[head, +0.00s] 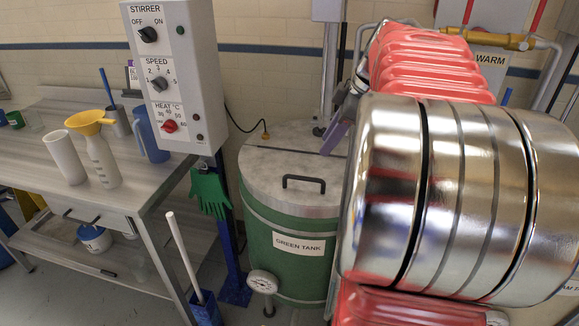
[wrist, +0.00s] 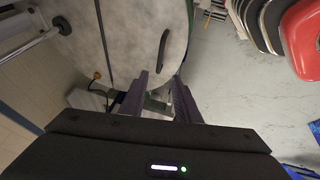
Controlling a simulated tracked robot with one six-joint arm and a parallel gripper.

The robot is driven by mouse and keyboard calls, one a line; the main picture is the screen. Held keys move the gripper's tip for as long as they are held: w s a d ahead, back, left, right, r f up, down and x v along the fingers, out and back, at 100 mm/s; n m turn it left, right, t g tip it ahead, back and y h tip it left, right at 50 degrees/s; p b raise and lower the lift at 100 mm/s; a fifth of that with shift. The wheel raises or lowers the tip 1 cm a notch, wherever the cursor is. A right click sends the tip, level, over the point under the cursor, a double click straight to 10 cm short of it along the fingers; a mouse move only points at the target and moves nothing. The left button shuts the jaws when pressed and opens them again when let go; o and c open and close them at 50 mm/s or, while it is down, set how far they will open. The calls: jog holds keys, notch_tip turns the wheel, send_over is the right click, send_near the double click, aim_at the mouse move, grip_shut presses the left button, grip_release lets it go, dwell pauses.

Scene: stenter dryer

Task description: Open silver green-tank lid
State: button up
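The green tank (head: 285,245) stands on the floor in the middle of the head view, with a "GREEN TANK" label on its front. Its round silver lid (head: 270,170) lies flat on top and looks closed. A dark bar handle (head: 303,184) sits near the lid's front edge. In the wrist view the lid (wrist: 130,35) fills the upper middle, with the handle (wrist: 163,50) upright in the picture. My gripper (wrist: 160,76) is open and empty, its purple-grey fingers apart below the handle in the picture. In the head view one finger of my gripper (head: 333,141) shows above the lid's right side; my arm hides the rest.
A control box (head: 172,75) with stirrer, speed and heat knobs stands left of the tank. A green glove (head: 209,192) hangs below it. A metal bench (head: 60,165) with a funnel and containers is at left. A round valve wheel (head: 262,281) sticks out at the tank's front.

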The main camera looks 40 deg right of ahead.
aim_at(303, 177)
jog(key=x, duration=1.4)
jog(key=shift+c, duration=0.5)
grip_shut()
jog(key=shift+a, duration=0.1)
jog(key=shift+a, duration=0.2)
jog(key=shift+d+r, duration=0.1)
